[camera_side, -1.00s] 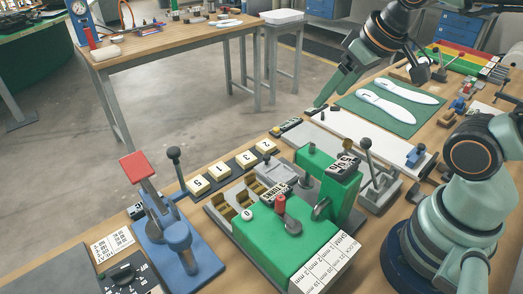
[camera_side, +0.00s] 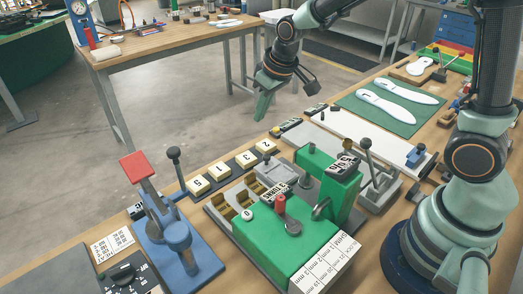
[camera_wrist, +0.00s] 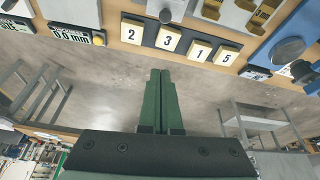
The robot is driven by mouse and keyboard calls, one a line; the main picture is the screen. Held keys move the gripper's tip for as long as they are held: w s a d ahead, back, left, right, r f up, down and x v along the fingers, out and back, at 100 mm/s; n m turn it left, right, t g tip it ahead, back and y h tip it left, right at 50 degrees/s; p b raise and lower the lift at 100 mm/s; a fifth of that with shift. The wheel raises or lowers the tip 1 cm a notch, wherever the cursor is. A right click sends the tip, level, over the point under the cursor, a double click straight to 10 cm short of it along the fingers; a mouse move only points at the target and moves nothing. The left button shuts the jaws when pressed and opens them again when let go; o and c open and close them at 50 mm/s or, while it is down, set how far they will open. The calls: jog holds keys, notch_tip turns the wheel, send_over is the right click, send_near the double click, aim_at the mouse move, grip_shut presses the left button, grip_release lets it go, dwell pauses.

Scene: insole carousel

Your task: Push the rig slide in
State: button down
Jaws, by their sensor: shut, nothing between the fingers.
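My gripper (camera_side: 262,107) is shut and empty. It hangs with fingers down over the floor, beyond the far edge of the workbench. In the wrist view its green fingers (camera_wrist: 161,75) are together and point toward the bench edge. A green machine (camera_side: 285,235) with a red-topped knob stands on the near bench, clear of my gripper. A white board (camera_side: 370,135) with a blue block (camera_side: 415,157) on it lies behind the machine. I cannot tell for certain which part is the rig slide. Nothing touches my fingers.
A strip of numbered tiles (camera_side: 231,170) lies along the bench edge; it also shows in the wrist view (camera_wrist: 183,42). A blue press (camera_side: 178,245) with a red pad stands at left. White insoles (camera_side: 385,105) lie on a green mat. Open floor lies below my gripper.

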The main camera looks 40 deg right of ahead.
aim_at(267, 166)
jog(key=x, duration=1)
jog(key=shift+w+a+f, duration=0.1)
jog(key=shift+a+f, duration=0.1)
jog(key=shift+f, duration=0.1)
jog(key=shift+s+d, duration=0.15)
jog(key=shift+s, duration=0.75)
jog(key=shift+s+d+f, duration=0.15)
jog(key=shift+s+f, duration=0.05)
jog(key=shift+s, duration=0.8)
jog(key=shift+s, duration=2.3)
jog(key=shift+w, duration=0.1)
